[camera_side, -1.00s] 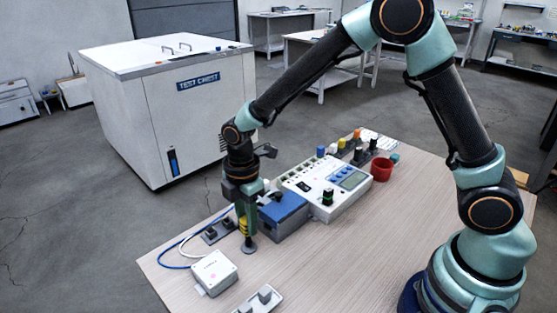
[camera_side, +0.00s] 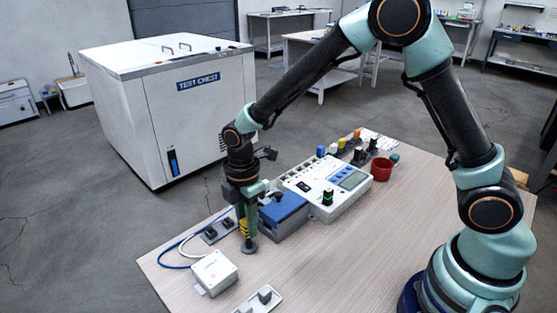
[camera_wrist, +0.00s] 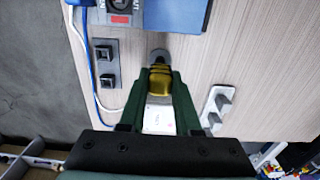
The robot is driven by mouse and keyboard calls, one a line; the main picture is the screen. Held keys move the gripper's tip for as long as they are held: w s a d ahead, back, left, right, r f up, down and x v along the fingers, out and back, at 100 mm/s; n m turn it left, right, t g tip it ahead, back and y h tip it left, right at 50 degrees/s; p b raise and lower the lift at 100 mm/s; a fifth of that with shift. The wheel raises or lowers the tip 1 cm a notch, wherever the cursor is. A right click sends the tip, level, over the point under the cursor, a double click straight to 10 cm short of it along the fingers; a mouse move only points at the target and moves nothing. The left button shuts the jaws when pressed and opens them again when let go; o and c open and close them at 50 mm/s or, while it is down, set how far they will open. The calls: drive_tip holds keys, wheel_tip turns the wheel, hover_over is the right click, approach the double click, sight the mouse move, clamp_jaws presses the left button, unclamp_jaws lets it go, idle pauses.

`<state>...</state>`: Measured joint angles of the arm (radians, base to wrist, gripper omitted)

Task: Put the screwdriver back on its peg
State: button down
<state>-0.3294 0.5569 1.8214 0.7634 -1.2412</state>
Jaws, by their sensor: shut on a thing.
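The screwdriver (camera_side: 244,228), with a yellow and dark handle, is upright between the fingers of my gripper (camera_side: 246,222). In the wrist view the yellow handle (camera_wrist: 159,84) fills the gap between the green fingers of my gripper (camera_wrist: 159,90), which are shut on it. A grey round base (camera_side: 249,248) stands on the table directly below the handle; it also shows in the wrist view (camera_wrist: 160,54), just past the dark end of the handle. The peg itself is hidden. I cannot tell whether the screwdriver touches it.
A blue-topped box (camera_side: 284,212) stands close right of my gripper, beside a white meter unit (camera_side: 327,187). A white sensor box (camera_side: 215,271) and a grey switch block (camera_side: 264,299) lie in front. Blue and white cables (camera_side: 180,252) run at the left.

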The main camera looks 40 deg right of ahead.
drive_tip(key=shift+c, duration=1.8)
unclamp_jaws()
drive_tip(key=shift+r, duration=0.1)
drive_tip(key=shift+r, duration=3.4)
